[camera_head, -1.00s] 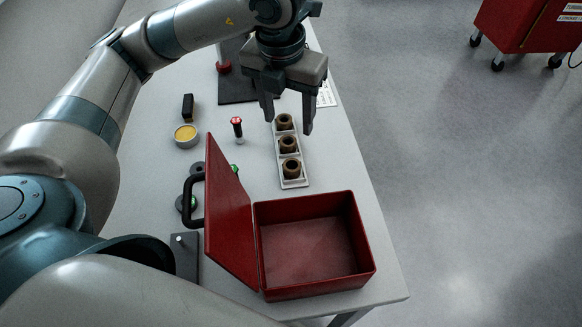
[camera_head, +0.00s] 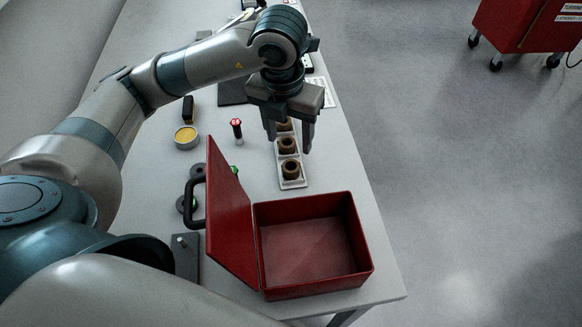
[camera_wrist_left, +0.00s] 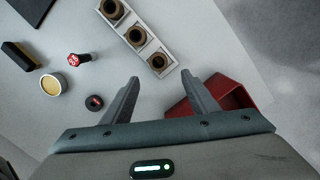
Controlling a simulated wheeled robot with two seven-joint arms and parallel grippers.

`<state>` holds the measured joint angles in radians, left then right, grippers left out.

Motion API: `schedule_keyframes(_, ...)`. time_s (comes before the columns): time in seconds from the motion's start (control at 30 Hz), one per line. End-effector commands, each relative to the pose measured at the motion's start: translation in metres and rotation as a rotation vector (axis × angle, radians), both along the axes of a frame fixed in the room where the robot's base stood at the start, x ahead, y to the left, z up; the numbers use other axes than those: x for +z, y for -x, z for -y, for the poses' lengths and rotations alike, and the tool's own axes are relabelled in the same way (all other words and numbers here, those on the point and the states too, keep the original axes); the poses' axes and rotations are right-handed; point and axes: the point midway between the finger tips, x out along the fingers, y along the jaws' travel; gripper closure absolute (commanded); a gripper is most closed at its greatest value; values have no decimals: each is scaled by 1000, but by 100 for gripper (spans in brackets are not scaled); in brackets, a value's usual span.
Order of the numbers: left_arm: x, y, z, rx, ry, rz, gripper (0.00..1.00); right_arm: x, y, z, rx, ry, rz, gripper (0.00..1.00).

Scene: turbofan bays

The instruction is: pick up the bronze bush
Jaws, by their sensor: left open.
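Three bronze bushes sit in a row in a pale tray (camera_head: 293,184) on the table. The nearest bush (camera_head: 291,170) and the middle bush (camera_head: 288,146) show clearly; the farthest (camera_head: 284,125) is partly hidden behind my left gripper. In the left wrist view the bushes (camera_wrist_left: 158,61), (camera_wrist_left: 136,36) and (camera_wrist_left: 112,9) lie beyond the fingertips. My left gripper (camera_head: 288,146) is open and empty, its fingers pointing down over the tray. It also shows in the left wrist view (camera_wrist_left: 160,78). My right gripper is not in view.
An open red box (camera_head: 313,245) stands at the table's near end, its lid (camera_head: 229,215) raised on the left. A red-topped tool (camera_head: 237,131), a yellow-filled tin (camera_head: 186,137) and a dark block (camera_head: 188,109) stand left of the tray. A red cabinet (camera_head: 520,35) stands on the floor.

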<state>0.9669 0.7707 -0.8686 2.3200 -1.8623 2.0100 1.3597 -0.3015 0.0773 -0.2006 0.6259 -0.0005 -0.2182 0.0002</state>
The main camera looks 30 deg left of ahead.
Motion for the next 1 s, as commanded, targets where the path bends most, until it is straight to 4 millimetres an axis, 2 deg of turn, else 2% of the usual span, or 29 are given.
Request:
schedule_keyframes(0.13,-19,-1,-1,3,0,-6,46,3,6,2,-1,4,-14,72)
schedule_keyframes(0.4,-55,-6,-1,2,-2,-3,46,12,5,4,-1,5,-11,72)
schedule_keyframes(0.83,-62,-7,-1,0,-1,0,46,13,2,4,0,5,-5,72)
schedule_keyframes(1.0,-68,-8,-2,2,-1,-4,46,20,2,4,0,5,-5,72)
